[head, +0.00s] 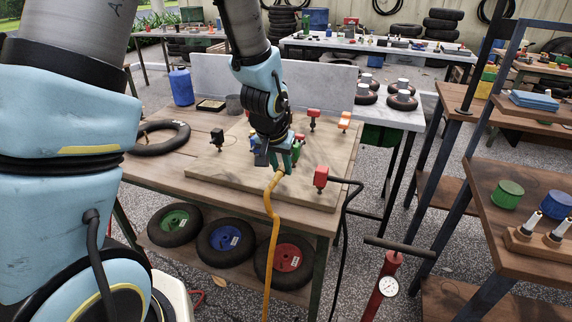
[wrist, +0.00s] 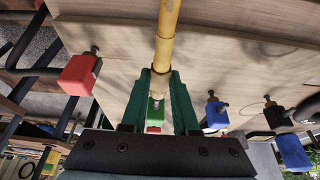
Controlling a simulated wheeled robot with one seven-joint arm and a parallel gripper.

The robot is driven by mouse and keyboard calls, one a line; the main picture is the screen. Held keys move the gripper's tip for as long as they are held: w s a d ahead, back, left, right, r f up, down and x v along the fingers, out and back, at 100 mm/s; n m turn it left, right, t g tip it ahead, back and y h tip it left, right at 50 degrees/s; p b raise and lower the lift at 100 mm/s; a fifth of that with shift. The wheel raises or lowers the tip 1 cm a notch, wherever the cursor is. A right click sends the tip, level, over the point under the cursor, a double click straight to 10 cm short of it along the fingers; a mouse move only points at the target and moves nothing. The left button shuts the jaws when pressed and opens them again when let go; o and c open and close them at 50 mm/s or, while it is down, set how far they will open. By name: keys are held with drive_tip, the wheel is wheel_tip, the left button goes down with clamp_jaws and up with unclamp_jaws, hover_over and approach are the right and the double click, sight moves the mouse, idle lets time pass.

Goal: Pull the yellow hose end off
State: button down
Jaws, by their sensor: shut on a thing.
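The yellow hose (head: 272,215) hangs over the front edge of the wooden board and drops to the floor. My gripper (head: 285,163) is over the board, its green fingers shut on the yellow hose end. In the wrist view the yellow hose end (wrist: 162,80) lies between the two fingers of my gripper (wrist: 160,93). Just past it, between the fingers, a metal stem on a green block (wrist: 155,116) shows. I cannot tell whether the hose end still sits on that stem.
A red block (head: 320,177) with a black hose stands at the board's right front; it also shows in the wrist view (wrist: 79,75). A blue block (wrist: 215,115) and a black block (wrist: 277,117) stand nearby. A red pump (head: 384,285) stands on the floor.

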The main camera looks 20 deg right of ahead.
sight(281, 168)
drive_tip(key=shift+s+a, duration=0.9)
drive_tip(key=shift+s, duration=0.1)
wheel_tip(281, 168, up, 5)
drive_tip(key=p, duration=0.3)
drive_tip(key=shift+r+p, duration=0.1)
drive_tip(key=shift+p, duration=0.25)
idle(0.3)
